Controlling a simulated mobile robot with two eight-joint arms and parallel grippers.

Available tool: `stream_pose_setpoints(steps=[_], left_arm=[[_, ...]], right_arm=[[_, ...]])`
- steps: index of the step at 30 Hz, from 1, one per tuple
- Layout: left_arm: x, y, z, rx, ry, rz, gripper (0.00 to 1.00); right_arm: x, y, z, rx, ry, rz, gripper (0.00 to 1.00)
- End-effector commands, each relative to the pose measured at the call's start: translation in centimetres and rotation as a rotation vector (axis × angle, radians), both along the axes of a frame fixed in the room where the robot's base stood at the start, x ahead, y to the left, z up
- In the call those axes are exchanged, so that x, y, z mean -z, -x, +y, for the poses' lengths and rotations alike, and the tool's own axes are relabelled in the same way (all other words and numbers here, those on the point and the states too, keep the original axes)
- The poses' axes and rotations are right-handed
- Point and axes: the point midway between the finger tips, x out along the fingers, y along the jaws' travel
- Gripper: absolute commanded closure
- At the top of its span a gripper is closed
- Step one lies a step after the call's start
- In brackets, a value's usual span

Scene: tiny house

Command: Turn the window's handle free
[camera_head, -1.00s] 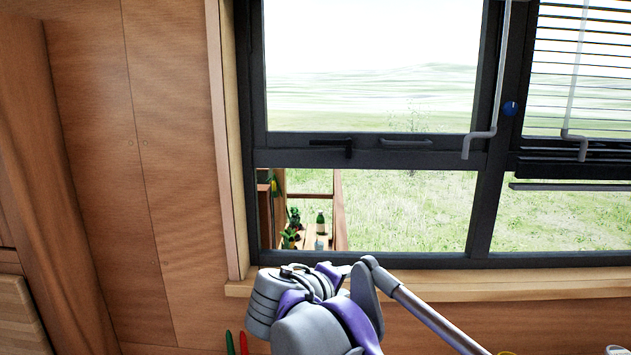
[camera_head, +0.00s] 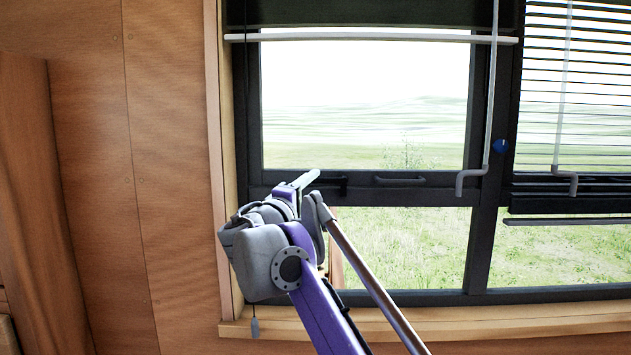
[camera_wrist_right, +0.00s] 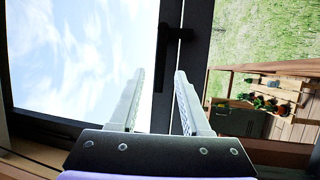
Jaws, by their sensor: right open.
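The window (camera_head: 366,197) has a dark frame with a wide upper pane and lower panes. In the right wrist view the handle (camera_wrist_right: 182,34) shows as a dark piece on the frame, just beyond the fingertips. My right gripper (camera_wrist_right: 159,73) is open there, with two pale fingers apart and nothing between them. I cannot tell whether a finger touches the handle. My left gripper is not in view.
A crank rod (camera_head: 489,110) hangs before the frame. A blind (camera_head: 575,90) covers the right pane. A wooden sill (camera_head: 480,321) runs below, and a wooden wall (camera_head: 165,180) is at left.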

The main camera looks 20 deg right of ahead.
Motion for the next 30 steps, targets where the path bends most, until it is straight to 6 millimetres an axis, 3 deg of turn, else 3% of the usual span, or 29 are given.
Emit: stream_pose_setpoints(steps=[6,15,23,30], left_arm=[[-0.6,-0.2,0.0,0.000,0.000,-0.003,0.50],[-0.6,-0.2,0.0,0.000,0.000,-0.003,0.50],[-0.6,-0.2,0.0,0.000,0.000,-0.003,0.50],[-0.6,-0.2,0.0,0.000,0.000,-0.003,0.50]], right_arm=[[-0.4,-1.3,-1.5,0.001,-0.001,-0.001,0.53],[-0.4,-1.5,-1.6,-0.001,0.000,-0.001,0.53],[-0.4,-1.5,-1.6,-0.001,0.000,-0.001,0.98],[-0.4,-1.4,-1.6,-0.001,-0.001,0.000,1.00]])
